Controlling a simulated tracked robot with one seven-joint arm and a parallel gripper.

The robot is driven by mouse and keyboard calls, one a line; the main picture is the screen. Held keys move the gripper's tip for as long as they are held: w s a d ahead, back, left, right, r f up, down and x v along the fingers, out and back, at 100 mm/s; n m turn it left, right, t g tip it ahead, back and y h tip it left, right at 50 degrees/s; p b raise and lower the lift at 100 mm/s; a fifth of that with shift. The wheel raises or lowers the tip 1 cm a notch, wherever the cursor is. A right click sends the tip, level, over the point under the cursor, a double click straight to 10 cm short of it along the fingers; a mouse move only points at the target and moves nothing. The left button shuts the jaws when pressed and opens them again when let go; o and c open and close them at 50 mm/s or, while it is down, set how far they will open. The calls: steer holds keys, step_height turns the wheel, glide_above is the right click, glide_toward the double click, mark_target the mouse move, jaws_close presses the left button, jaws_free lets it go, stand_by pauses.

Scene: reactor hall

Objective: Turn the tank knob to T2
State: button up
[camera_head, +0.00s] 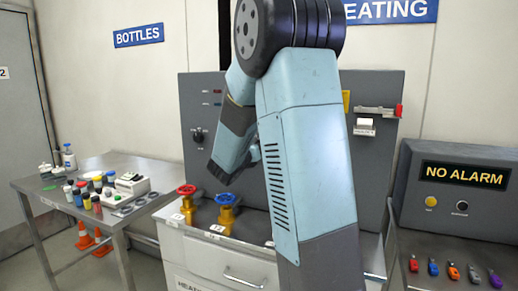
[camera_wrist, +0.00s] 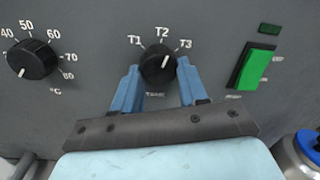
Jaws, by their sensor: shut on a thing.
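The tank knob (camera_wrist: 157,68) is a round black knob on the grey panel, under the labels T1, T2 and T3. Its white pointer mark tilts up and to the right, looking to lie between T2 and T3. My gripper (camera_wrist: 158,84) has one blue finger on each side of the knob and is shut on it. In the head view my arm hides the tank knob and most of my gripper.
A temperature knob (camera_wrist: 33,59) is left of the tank knob, and a green switch (camera_wrist: 257,67) is to its right. Red (camera_head: 186,190) and blue (camera_head: 225,200) valve wheels stand below the panel. A table (camera_head: 40,189) with bottles is at left; the alarm box (camera_head: 463,205) is at right.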

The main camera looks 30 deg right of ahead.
steer(key=shift+a+n, duration=0.2)
steer(key=shift+n, duration=1.5)
steer(key=shift+w+t, duration=0.1)
steer(key=shift+t, duration=0.3)
steer(key=o, duration=0.7)
steer(key=shift+a, duration=0.1)
steer(key=o, duration=0.4)
steer(key=shift+c, duration=0.2)
steer(key=r+v, duration=0.1)
steer(key=v, duration=1.2)
steer(key=shift+s+a+f, duration=0.2)
steer(key=shift+s+f, duration=0.05)
steer(key=shift+f, duration=0.25)
